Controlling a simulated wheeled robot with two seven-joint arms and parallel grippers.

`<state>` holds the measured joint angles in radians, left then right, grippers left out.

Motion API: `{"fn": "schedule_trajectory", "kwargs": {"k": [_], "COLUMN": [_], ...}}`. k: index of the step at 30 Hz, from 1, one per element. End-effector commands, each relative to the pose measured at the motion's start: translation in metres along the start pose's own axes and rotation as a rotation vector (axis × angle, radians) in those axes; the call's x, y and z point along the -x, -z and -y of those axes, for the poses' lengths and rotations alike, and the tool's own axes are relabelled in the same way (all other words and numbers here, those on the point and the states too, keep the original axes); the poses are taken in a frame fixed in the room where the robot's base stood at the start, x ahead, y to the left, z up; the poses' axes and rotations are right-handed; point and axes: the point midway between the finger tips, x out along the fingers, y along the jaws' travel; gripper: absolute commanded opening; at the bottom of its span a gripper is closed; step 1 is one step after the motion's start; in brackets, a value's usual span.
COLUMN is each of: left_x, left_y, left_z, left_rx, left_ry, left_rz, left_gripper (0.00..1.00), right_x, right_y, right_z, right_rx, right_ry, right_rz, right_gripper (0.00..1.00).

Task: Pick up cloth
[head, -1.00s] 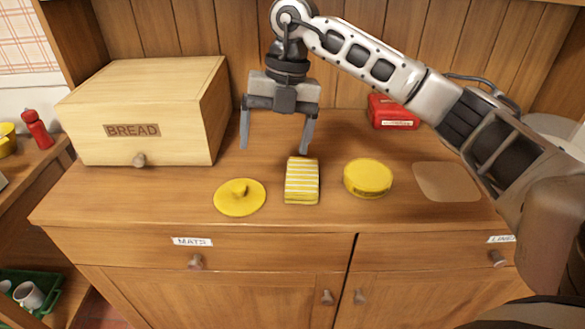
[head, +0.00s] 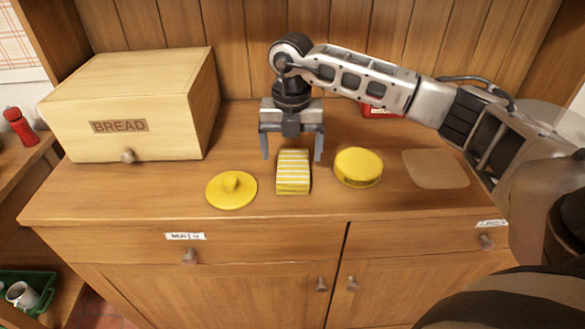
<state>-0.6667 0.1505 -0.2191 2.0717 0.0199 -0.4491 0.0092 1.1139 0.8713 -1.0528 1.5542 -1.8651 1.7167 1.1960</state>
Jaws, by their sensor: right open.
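The cloth (head: 293,173) is a folded yellow and white striped bundle on the wooden counter, between a yellow lid and a round yellow tin. My right gripper (head: 292,157) hangs above the cloth's far end, pointing down, with its fingers spread to the left and right of it. It is open and empty. The picture does not show clearly how high the fingertips are above the counter. My left gripper is not in view.
The yellow lid (head: 231,189) lies left of the cloth, and the yellow tin (head: 358,167) stands right of it. A wooden bread box (head: 130,105) stands at the back left. A red tin (head: 379,111) is partly behind my arm. A flat tan mat (head: 436,168) lies at the right.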

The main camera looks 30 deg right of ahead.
Motion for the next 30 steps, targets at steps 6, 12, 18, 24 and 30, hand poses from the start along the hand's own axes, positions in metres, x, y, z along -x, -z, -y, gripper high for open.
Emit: {"fn": "schedule_trajectory", "kwargs": {"k": [6, 12, 18, 24, 30], "left_x": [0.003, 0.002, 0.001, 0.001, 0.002], "left_y": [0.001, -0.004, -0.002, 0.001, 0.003], "left_z": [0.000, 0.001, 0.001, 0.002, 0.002], "left_rx": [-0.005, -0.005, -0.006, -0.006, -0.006], "left_ry": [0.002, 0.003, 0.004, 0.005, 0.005], "left_rz": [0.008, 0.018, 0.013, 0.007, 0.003], "left_gripper": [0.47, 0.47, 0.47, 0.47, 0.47], "right_x": [-0.033, -0.043, -0.042, -0.042, -0.042], "right_y": [0.000, -0.001, -0.001, -0.001, -0.001], "right_z": [0.002, 0.002, 0.002, 0.002, 0.002], "right_rx": [0.001, 0.000, 0.001, 0.001, 0.000], "right_ry": [0.003, 0.001, 0.001, 0.001, 0.000], "right_rz": [-0.004, 0.000, 0.000, 0.000, 0.000], "right_gripper": [0.85, 0.85, 0.69, 0.37, 0.37]}}
